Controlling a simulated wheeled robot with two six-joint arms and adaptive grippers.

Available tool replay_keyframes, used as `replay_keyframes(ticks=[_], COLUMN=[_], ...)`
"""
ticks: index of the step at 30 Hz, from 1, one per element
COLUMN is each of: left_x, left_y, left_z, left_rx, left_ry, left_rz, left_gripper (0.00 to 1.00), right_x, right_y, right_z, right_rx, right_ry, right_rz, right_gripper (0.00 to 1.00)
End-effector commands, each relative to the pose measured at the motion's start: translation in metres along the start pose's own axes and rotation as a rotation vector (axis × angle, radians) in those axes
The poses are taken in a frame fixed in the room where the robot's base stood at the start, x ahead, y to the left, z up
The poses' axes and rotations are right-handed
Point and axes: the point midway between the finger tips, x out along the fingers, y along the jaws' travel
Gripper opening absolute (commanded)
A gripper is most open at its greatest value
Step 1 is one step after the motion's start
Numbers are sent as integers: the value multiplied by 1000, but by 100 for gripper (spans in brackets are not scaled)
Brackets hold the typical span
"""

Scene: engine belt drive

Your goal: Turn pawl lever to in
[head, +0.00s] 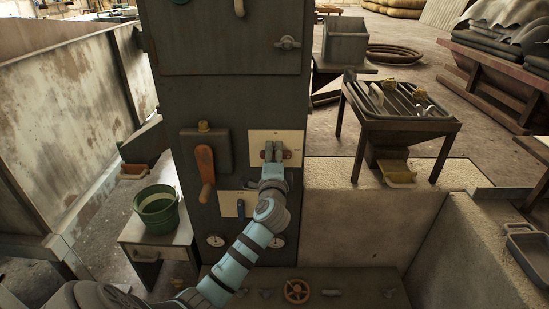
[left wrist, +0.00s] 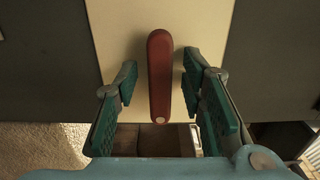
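A red lever (left wrist: 160,78) is mounted on a cream plate (left wrist: 108,32). In the head view this plate (head: 299,139) is on the front of the dark cabinet, with small markings too small to read. My left gripper (head: 272,152) is at the plate and hides most of the lever. In the left wrist view the gripper (left wrist: 160,82) is open, with one finger on each side of the lever. A gap shows between the lever and each finger. My right gripper is not in view.
An orange handle (head: 205,170) hangs left of the plate. A dark blue lever (head: 240,208) on a second cream plate sits below, near my left arm. Gauges (head: 215,241) and an orange handwheel (head: 296,290) are lower. A green bucket (head: 156,207) stands left.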

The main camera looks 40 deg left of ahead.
Motion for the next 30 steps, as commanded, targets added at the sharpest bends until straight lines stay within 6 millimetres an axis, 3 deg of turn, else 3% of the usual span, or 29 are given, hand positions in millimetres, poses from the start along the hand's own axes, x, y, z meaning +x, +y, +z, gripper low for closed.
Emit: replay_keyframes(ticks=[3,9,10,20,30], left_x=[0,0,-1,-1,0], left_y=[0,0,0,1,2], left_z=[0,0,0,0,0], left_rx=[0,0,0,-24,-200], left_ry=[1,1,1,0,-2], left_rz=[0,0,1,1,0], left_gripper=[33,1,0,0,0], right_x=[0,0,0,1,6], right_y=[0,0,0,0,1], right_z=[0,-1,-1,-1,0], right_rx=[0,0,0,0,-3], right_ry=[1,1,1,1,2], right_rz=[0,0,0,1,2], right_gripper=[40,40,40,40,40])
